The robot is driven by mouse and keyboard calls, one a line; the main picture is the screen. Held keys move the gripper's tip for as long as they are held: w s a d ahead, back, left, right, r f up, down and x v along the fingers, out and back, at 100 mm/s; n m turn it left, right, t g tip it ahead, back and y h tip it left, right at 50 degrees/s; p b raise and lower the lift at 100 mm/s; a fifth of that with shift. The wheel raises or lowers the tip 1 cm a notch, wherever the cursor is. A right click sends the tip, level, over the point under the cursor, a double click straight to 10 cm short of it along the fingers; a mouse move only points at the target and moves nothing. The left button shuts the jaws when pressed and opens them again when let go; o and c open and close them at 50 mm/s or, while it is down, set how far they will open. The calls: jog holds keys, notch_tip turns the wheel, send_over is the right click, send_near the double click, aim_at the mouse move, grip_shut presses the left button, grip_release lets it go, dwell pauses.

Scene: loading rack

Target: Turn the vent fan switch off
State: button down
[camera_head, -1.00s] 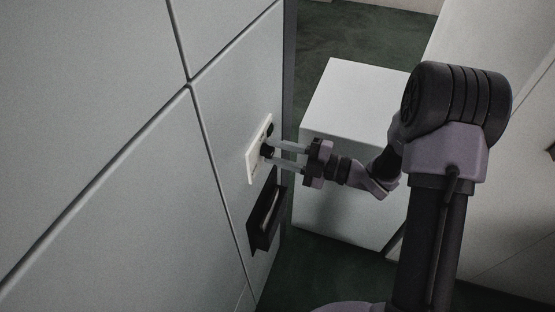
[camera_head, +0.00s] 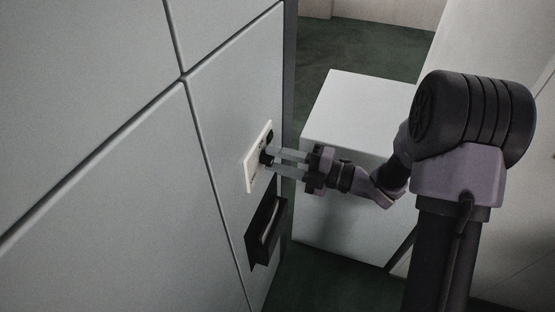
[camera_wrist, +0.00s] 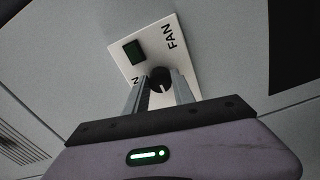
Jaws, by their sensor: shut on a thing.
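The white switch plate (camera_head: 252,172) is mounted on the grey panel wall in the head view. In the wrist view the plate (camera_wrist: 186,52) carries the word FAN, a dark green square (camera_wrist: 134,52) and a round black knob (camera_wrist: 160,80) with a pale line on it. My gripper (camera_head: 272,158) points at the plate from the right, its pale fingers reaching the knob. In the wrist view the fingers of my gripper (camera_wrist: 158,92) stand on either side of the knob and are shut on it. Some lettering on the plate is hidden by the fingers.
A dark recessed holder (camera_head: 265,232) is on the wall just below the plate. A white box-shaped block (camera_head: 345,120) stands behind my gripper on the dark green floor (camera_head: 355,45). The wall panel (camera_head: 90,170) fills the left side.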

jog(key=c, duration=1.1)
grip_release()
jog(key=shift+o, duration=0.2)
jog(key=p+v, duration=0.2)
jog(key=v, duration=1.5)
jog(key=shift+d+p, duration=0.2)
jog(key=shift+p, duration=0.1)
